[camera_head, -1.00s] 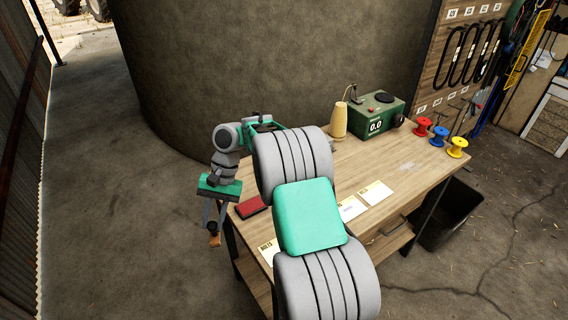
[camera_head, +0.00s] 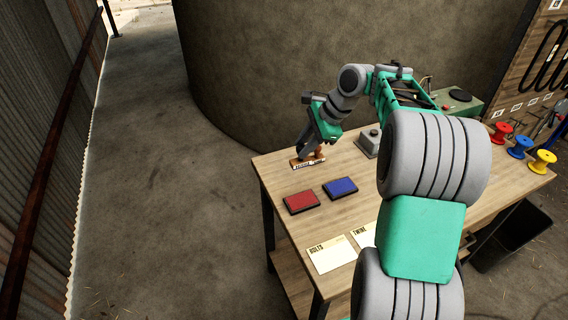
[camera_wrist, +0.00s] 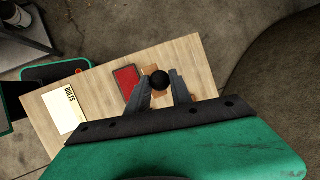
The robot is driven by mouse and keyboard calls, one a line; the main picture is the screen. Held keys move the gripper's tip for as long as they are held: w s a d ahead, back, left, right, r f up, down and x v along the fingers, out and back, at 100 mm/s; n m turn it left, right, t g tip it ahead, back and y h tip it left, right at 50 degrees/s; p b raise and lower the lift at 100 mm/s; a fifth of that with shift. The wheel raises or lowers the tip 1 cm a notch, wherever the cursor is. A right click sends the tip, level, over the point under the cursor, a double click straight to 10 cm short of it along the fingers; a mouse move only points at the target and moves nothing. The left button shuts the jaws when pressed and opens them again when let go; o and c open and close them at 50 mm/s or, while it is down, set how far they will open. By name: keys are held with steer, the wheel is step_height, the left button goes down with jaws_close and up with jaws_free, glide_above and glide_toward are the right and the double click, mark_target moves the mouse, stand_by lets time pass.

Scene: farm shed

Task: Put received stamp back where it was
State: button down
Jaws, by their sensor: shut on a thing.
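The stamp, with a brown wooden body (camera_head: 319,153), is between the fingers of my gripper (camera_head: 311,149) at the table's far left corner. In the wrist view its round black knob (camera_wrist: 160,82) sits between the two grey fingers of my gripper (camera_wrist: 161,88), which are shut on it. A low wooden holder with a dark-lettered white label (camera_head: 307,163) lies right under or beside the stamp. I cannot tell whether the stamp touches it. The stamp's lower face and its wording are hidden.
A red ink pad (camera_head: 301,202) and a blue ink pad (camera_head: 340,188) lie nearer on the table (camera_head: 281,178). A grey object with a knob (camera_head: 368,143) stands right of my gripper. Cards (camera_head: 331,254) lie at the front. A green scale (camera_head: 458,101) and spools (camera_head: 519,147) stand farther right.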

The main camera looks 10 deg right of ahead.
steer(key=shift+w+a+f+p, duration=0.2)
steer(key=shift+w+a+f, duration=0.35)
steer(key=shift+w+f, duration=1.2)
steer(key=shift+w+a+f+p, duration=0.25)
steer(key=shift+w+a+f, duration=0.25)
steer(key=shift+w+f, duration=1.25)
steer(key=shift+w+a+f+p, duration=0.2)
steer(key=shift+w+a+f, duration=0.35)
steer(key=shift+w+f, duration=1.2)
steer(key=shift+s+f, duration=0.5)
steer(key=c, duration=1.1)
jaws_free()
steer(key=shift+c, duration=0.2)
